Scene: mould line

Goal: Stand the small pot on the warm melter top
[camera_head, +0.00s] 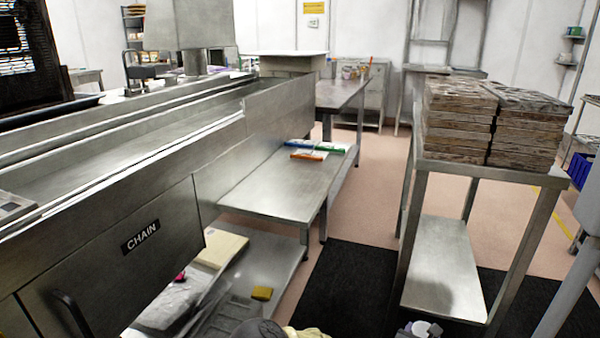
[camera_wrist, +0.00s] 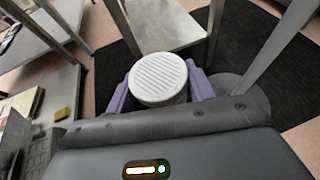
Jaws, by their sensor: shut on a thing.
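The small pot (camera_wrist: 158,78) shows in the wrist view as a round white container with a ribbed white top. My gripper (camera_wrist: 160,84) has purple fingers on both sides of it and is shut on it. The pot's lower part is mostly hidden by my gripper's body. At the bottom edge of the head view, a small part of the pot (camera_head: 421,328) shows between the fingers, above the dark mat. I cannot surely identify the melter; a grey rounded body (camera_head: 590,205) is cut off at the right edge of the head view.
A steel stand (camera_head: 520,176) carrying two stacks of moulds (camera_head: 458,118) is ahead on the right, its lower shelf bare. A long steel line marked CHAIN (camera_head: 140,237) fills the left. A low steel shelf (camera_head: 262,188) holds coloured items. Floor is clear between them.

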